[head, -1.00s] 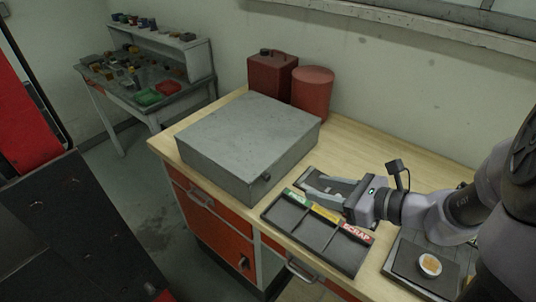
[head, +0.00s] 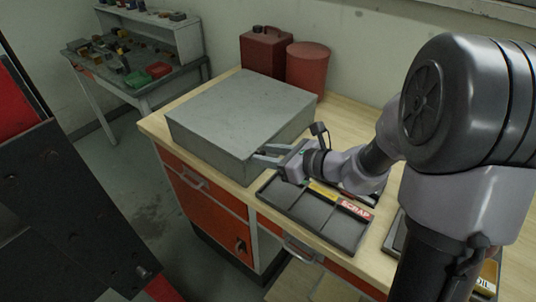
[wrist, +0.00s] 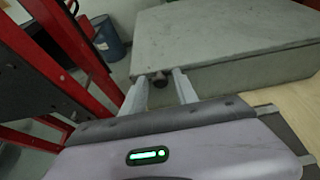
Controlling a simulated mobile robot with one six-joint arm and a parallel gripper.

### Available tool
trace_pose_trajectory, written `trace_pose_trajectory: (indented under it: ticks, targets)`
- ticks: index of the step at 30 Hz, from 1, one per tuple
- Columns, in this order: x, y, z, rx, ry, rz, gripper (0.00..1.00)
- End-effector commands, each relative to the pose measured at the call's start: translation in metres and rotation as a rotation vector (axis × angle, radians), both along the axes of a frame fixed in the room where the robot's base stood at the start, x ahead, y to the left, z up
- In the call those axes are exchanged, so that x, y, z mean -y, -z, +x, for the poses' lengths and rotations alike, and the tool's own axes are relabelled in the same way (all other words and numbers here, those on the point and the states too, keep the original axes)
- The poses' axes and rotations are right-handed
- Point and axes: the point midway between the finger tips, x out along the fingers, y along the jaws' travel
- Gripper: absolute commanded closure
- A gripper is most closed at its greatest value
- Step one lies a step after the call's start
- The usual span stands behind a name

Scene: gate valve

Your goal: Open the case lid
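A closed grey metal case (head: 240,108) stands on the wooden workbench; its lid (wrist: 225,25) lies flat on top. In the wrist view a small dark latch or knob (wrist: 159,80) sticks out of the case's near face. My gripper (head: 262,154) is at the case's right front side. In the wrist view my gripper (wrist: 165,78) is open, its two fingers on either side of the knob. I cannot tell whether they touch it. In the head view the knob is hidden by the gripper.
A sorting tray (head: 313,222) with a SCRAP label lies right of the case. A red can (head: 266,52) and a red cylinder (head: 307,70) stand behind it. A red frame (wrist: 62,50) shows left in the wrist view. A cluttered side table (head: 130,65) stands back left.

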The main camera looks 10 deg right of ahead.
Motion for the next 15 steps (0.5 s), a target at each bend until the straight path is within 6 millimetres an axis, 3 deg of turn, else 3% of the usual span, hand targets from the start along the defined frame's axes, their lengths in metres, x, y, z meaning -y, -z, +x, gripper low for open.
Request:
trace_pose_trajectory:
  ticks: [1,5,15]
  targets:
    - [0.0001,0.0000,-0.0001,0.000,0.000,0.000,0.77]
    - [0.0002,0.0000,-0.0002,0.000,0.000,0.000,1.00]
    - [0.0002,0.0001,-0.0003,0.000,0.000,0.000,1.00]
